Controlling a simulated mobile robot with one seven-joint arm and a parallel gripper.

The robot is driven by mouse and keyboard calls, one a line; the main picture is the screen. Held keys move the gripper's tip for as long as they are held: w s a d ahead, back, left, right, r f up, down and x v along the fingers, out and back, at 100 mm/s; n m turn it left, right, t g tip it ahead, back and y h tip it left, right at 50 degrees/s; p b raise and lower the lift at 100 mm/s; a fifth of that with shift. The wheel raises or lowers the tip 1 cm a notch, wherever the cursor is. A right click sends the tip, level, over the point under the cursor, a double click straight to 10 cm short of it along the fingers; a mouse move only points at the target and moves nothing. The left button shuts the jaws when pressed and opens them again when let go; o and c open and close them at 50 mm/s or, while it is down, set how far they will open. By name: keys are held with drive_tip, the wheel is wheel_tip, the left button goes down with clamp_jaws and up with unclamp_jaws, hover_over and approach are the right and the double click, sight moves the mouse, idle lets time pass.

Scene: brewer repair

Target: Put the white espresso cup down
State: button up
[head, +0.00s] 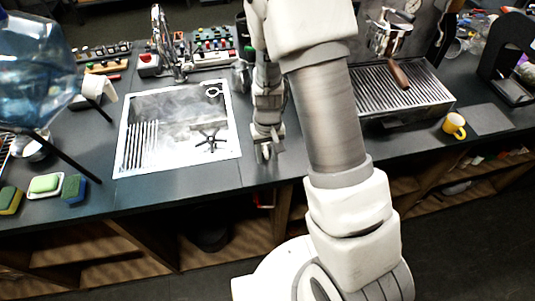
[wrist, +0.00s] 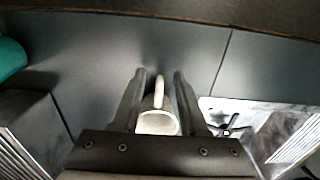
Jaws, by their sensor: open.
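The white espresso cup (wrist: 157,123) is in the wrist view, between the two fingers of my gripper (wrist: 160,78). Its handle points up the picture, between the fingers. The fingers are open, with a gap visible on each side of the handle. In the head view my gripper (head: 267,150) is low at the counter, just right of the sink. The cup is hard to make out there. The wrist view does not clearly show how the cup's base meets the counter.
The sink (head: 133,160) is left of my gripper, and the espresso machine's drip tray (head: 405,88) is to the right. A yellow mug (head: 454,125) stands near the right front edge. Sponges (head: 74,189) lie at the left. A green object (wrist: 10,57) shows in the wrist view.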

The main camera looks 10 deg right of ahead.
wheel_tip(320, 180, up, 12)
drive_tip(key=s+d+r+t, duration=0.3)
drive_tip(key=s+r+t, duration=0.2)
drive_tip(key=s+r, duration=1.1)
wheel_tip(320, 180, up, 4)
drive_tip(key=shift+s+f+t, duration=0.15)
drive_tip(key=shift+f+t, duration=0.1)
drive_tip(key=shift+t, duration=0.05)
drive_tip(key=shift+o, duration=0.6)
drive_tip(key=shift+s, duration=0.25)
drive_tip(key=shift+d, duration=0.15)
